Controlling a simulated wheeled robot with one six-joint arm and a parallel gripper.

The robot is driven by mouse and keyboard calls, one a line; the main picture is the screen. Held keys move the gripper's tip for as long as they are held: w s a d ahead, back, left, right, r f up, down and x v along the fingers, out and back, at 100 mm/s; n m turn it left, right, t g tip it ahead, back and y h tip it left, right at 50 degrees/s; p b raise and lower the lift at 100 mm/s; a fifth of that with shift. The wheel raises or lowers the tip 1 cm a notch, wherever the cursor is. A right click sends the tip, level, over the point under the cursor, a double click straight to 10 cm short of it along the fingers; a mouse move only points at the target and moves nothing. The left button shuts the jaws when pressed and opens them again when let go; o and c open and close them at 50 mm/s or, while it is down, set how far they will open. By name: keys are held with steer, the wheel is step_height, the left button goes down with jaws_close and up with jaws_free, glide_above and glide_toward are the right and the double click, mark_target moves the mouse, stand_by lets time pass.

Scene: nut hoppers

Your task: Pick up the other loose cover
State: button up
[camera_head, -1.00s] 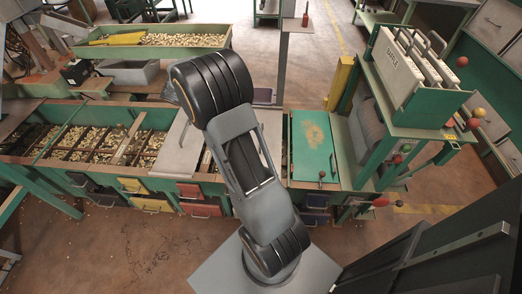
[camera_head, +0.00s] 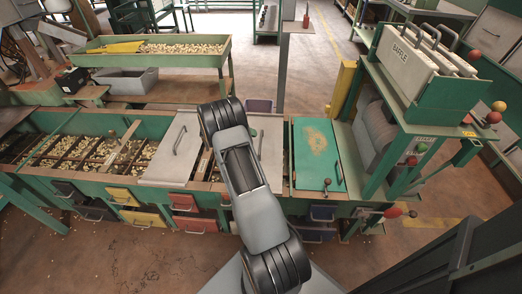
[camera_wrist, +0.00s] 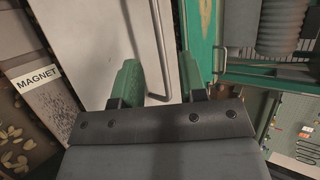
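One grey metal cover (camera_head: 165,155) with a bar handle lies on the nut trough left of my arm. A second grey cover (camera_head: 271,160) lies on the trough right of my arm, which partly hides it. In the wrist view a grey cover (camera_wrist: 88,40), apparently this second one, lies below my gripper (camera_wrist: 160,80). Its thin bent handle (camera_wrist: 155,45) shows between the two green fingers, nearer the right one. The fingers are apart, and I cannot tell if they touch the handle. My gripper is hidden behind my arm in the head view.
The green trough lid (camera_head: 316,150) is right of the second cover. Open nut compartments (camera_head: 90,150) lie left. A strip labelled MAGNET (camera_wrist: 40,85) lies left of the cover in the wrist view.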

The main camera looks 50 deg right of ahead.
steer(key=shift+b+x, duration=1.2)
steer(key=shift+x, duration=1.75)
steer(key=shift+d+f, duration=0.15)
steer(key=shift+d, duration=0.2)
steer(key=shift+c, duration=0.3)
jaws_close()
